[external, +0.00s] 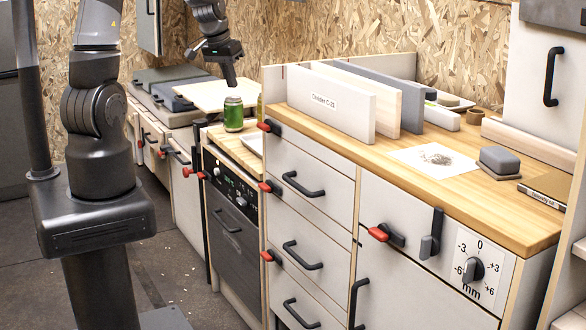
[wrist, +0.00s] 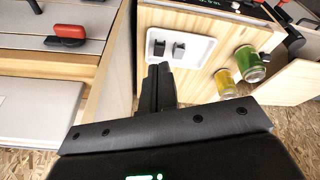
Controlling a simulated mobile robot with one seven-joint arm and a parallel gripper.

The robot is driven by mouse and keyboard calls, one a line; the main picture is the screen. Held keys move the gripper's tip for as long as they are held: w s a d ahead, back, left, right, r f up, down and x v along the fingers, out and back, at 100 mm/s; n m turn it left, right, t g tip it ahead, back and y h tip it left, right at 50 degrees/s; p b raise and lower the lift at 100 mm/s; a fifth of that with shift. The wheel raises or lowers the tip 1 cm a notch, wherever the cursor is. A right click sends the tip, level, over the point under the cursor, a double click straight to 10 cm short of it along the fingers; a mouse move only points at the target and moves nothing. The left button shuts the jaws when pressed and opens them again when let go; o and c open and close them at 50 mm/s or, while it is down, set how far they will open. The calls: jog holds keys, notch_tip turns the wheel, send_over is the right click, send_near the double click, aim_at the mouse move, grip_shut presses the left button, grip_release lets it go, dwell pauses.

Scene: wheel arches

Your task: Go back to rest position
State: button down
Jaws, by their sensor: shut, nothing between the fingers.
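My gripper (external: 230,76) is raised above the back end of the counter in the external view, with its fingers pointing down. In the wrist view my gripper (wrist: 160,72) has its two dark fingers together with nothing between them. A green can (external: 233,114) stands on the wooden surface just below the gripper, apart from it. The green can also shows in the wrist view (wrist: 249,64), beside a yellow can (wrist: 225,82). A white tray (wrist: 180,48) with two small dark pieces lies near the fingertips in that view.
A wooden worktop (external: 450,190) carries upright boards, including a white divider (external: 330,100), to the right of the gripper. Drawers with black handles and red latches (external: 378,234) line the front. A dark oven (external: 232,215) sits below the cans. The floor in front is mostly clear.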

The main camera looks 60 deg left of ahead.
jog(key=s+d+r+m+t, duration=0.1)
jog(key=s+d+r, duration=0.2)
jog(key=d+r, duration=0.4)
jog(key=s+d+r+m, duration=0.2)
jog(key=s+d+r, duration=0.25)
jog(key=d, duration=0.35)
jog(key=s+d+r+m+t, duration=0.1)
jog(key=s+d+r, duration=0.3)
jog(key=s+d, duration=0.4)
jog(key=shift+s+d+r+m+h, duration=0.2)
jog(key=shift+s+m+h, duration=0.1)
jog(key=shift+s, duration=0.65)
jog(key=c, duration=2.1)
grip_release()
